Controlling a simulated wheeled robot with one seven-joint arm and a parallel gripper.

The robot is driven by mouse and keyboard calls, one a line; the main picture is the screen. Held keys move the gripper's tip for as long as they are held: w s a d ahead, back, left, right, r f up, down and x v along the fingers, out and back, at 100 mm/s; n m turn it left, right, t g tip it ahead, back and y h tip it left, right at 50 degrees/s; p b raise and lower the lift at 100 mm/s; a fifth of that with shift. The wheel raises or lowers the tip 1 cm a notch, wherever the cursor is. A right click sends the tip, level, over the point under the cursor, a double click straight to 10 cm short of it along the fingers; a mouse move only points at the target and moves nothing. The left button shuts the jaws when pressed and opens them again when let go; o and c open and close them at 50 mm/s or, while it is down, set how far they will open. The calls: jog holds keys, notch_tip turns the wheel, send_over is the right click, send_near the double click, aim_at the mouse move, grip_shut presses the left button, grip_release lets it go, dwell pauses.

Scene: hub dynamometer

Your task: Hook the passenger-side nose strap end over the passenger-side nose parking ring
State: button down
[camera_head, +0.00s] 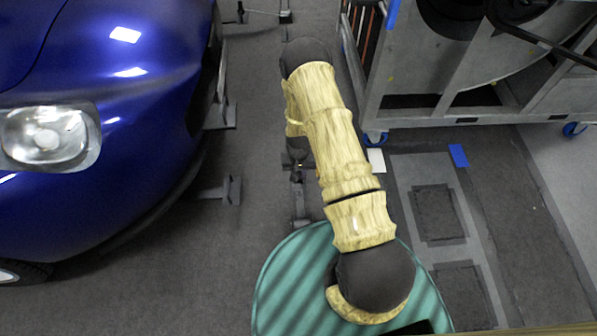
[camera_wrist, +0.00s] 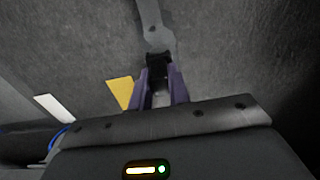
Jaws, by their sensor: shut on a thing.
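In the wrist view, my gripper (camera_wrist: 158,72) has its two purple fingers closed on a small dark piece, which I take to be the strap end (camera_wrist: 158,58). Its shape is hard to make out, and no length of strap is clear. Just beyond the fingertips, a grey metal floor piece (camera_wrist: 157,38) lies on the dark floor. Whether the held piece touches it, I cannot tell. I cannot make out the parking ring for certain in either view. In the head view my arm reaches away from me and mostly hides the gripper.
A blue car (camera_head: 120,110) stands at the left, with metal floor brackets (camera_head: 222,190) beside it. A grey wheeled metal frame (camera_head: 440,75) stands at the upper right. A yellow patch (camera_wrist: 120,92) shows left of the fingers. Floor between car and arm is mostly clear.

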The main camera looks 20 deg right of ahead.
jog(key=shift+f, duration=0.25)
jog(key=c, duration=1.3)
grip_release()
jog(key=shift+o, duration=0.2)
notch_tip(320, 180, up, 17)
jog(key=p, duration=0.9)
jog(key=shift+r, duration=0.2)
